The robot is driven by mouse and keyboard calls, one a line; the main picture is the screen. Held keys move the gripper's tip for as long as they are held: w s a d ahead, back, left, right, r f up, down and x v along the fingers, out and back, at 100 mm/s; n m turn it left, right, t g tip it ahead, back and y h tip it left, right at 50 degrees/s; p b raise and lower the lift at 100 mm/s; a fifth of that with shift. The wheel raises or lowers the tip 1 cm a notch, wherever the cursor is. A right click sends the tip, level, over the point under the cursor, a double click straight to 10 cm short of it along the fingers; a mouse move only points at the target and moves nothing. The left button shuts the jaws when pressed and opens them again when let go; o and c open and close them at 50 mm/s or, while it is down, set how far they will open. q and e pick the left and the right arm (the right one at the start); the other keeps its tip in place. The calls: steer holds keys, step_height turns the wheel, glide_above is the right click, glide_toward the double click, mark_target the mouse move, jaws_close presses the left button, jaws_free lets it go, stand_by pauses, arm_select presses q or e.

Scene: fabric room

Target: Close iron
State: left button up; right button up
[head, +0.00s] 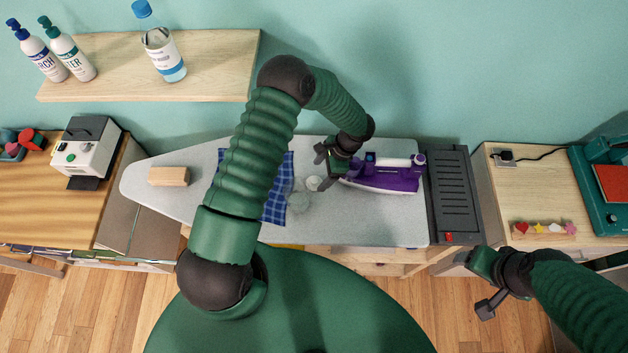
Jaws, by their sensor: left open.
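A purple and white iron (392,182) lies at the right end of the grey ironing board (385,225), beside the dark slotted rest (453,195). My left gripper (323,168) is open and empty, just left of the iron's left end. I cannot tell whether it touches the iron. A blue checked cloth (274,205) lies on the board, partly hidden by my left arm. My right gripper (484,285) is low at the right, in front of the board's right end and away from the iron.
A wooden block (168,177) sits on the board's left end. A small pale round object (313,183) is near my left gripper. Wooden tables stand at both sides. A shelf (110,75) with bottles is above. The board's front right area is clear.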

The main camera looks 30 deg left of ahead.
mark_target(316, 179)
arm_select(q)
steer(key=shift+w+f, duration=0.15)
steer(key=shift+w, duration=0.05)
steer(key=shift+f+p, duration=0.2)
steer(key=shift+p, duration=0.1)
steer(key=p+x, duration=0.2)
steer(key=x, duration=0.2)
steer(key=shift+s+a+f, duration=0.15)
steer(key=shift+f, duration=0.25)
steer(key=shift+c, duration=0.2)
steer(key=c, duration=1.4)
steer(key=shift+r, duration=0.1)
